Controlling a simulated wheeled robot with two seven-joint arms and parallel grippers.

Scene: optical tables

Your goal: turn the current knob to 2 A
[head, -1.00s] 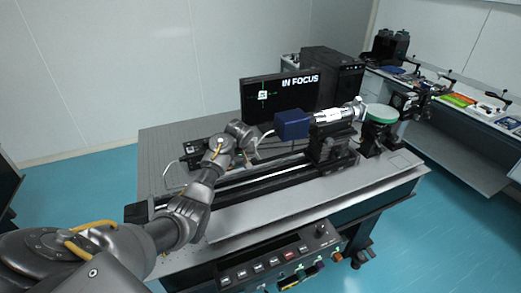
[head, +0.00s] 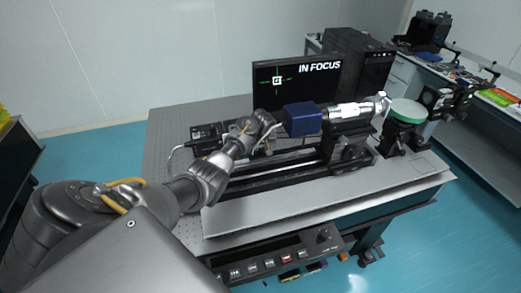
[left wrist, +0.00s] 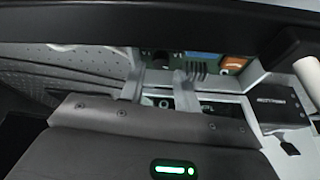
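My left gripper (head: 268,138) is over the far part of the optical table, near the blue box (head: 302,118). In the left wrist view its two fingers (left wrist: 160,88) stand apart, with a dark panel bearing white letters (left wrist: 165,103) behind the gap. A ridged grey piece (left wrist: 197,70) shows by the right finger; I cannot tell whether it is a knob. No current scale can be read. A black knob (head: 323,236) sits on the button panel (head: 275,258) at the table's front; its label is unreadable. My right gripper is out of view.
A monitor (head: 298,83) reading "IN FOCUS" stands at the back. A white-and-silver tube (head: 350,110) on a black rail mount and a green disc (head: 408,111) are to the right. The table's front strip (head: 330,200) is clear.

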